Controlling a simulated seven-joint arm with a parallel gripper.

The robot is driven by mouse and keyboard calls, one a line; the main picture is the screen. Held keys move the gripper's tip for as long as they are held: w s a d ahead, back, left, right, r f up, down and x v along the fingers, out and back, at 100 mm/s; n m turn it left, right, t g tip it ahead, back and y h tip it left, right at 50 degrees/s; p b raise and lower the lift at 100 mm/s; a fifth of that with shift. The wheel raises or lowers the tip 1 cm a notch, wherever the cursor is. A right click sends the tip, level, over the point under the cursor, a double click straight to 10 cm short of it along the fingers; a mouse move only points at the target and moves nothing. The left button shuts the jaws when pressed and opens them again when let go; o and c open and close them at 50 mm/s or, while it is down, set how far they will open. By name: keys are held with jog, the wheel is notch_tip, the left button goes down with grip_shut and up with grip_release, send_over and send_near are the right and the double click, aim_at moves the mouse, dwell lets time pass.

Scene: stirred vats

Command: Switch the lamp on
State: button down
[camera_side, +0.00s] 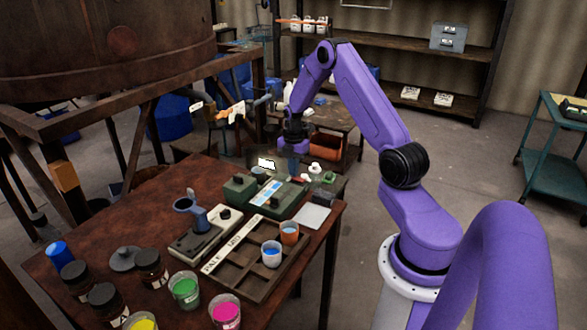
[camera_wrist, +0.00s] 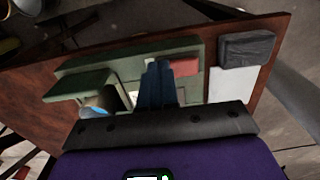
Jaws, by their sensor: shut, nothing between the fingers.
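A green device (camera_wrist: 125,60) lies under my gripper in the wrist view, with a red switch-like part (camera_wrist: 184,67) on it. The same green device (camera_side: 284,203) shows in the side view near the table's far right edge, with a pale strip on top. My gripper (camera_side: 293,172) points down over its far end. In the wrist view my gripper's fingers (camera_wrist: 158,75) are together and empty, just left of the red part; I cannot tell whether they touch it. A bright white patch (camera_side: 267,164) shows behind the device. I cannot tell which thing is the lamp.
A wooden tray (camera_side: 243,273) with cups and several paint jars fill the front. Bare table (camera_side: 120,212) lies at the left.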

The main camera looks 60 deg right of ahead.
jog(key=shift+w+f, duration=0.1)
jog(key=shift+f, duration=0.15)
jog(key=shift+s+r, duration=0.1)
jog(key=shift+s, duration=0.1)
jog(key=shift+s+r, duration=0.35)
jog(key=shift+s, duration=0.2)
notch_tip(320, 180, up, 14)
jog(key=w, duration=0.2)
jog(key=shift+w, duration=0.25)
jog(key=shift+f, duration=0.1)
dwell(0.3)
